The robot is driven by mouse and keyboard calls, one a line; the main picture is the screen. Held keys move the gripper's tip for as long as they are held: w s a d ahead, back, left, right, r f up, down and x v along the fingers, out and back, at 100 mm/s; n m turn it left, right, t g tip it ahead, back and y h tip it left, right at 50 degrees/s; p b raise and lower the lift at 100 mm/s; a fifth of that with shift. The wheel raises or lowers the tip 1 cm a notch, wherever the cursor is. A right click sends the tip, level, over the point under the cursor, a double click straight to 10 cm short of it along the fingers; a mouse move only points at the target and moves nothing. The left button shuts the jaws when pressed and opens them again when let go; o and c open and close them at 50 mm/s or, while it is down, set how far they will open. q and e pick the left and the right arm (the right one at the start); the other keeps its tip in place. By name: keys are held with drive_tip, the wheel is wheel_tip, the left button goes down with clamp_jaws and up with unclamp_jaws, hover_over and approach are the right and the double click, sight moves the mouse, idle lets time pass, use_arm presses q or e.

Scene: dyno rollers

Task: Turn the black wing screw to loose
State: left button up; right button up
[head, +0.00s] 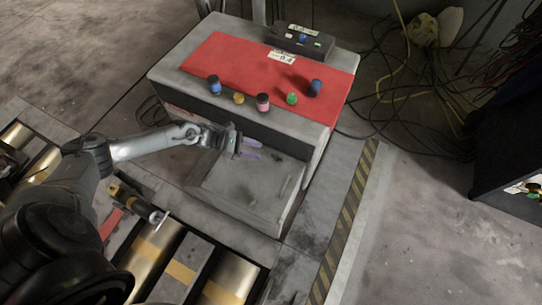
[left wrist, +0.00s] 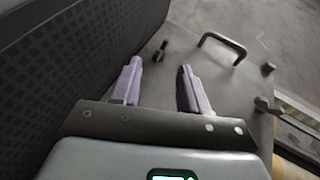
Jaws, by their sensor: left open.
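My left gripper (head: 254,149) is open and empty above the grey panel (head: 225,190) at the front of the red-topped cabinet. In the left wrist view the purple fingers of this gripper (left wrist: 160,67) stand wide apart. A small black screw-like part (left wrist: 160,51) stands on the panel just beyond the fingertips, roughly in line with the gap, not between them. A dark wing-shaped part (left wrist: 266,105) sits at the panel's right edge, with another small dark knob (left wrist: 268,69) above it. I cannot tell for sure which is the wing screw. My right gripper is not in view.
A dark bar handle (left wrist: 222,42) rises from the panel. Rollers (head: 230,280) lie at lower left. A striped edge (head: 345,220) and open floor lie right.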

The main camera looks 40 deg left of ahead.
sight(274, 155)
use_arm(q)
drive_tip(key=b+x, duration=0.2)
drive_tip(key=x, duration=0.3)
drive_tip(key=shift+w+d+f, duration=0.1)
drive_tip(key=shift+d+f, duration=0.05)
drive_tip(key=shift+f, duration=0.1)
drive_tip(key=shift+b+x, duration=0.35)
drive_tip(key=shift+x, duration=0.4)
drive_tip(key=shift+r, duration=0.1)
drive_tip(key=shift+c, duration=0.4)
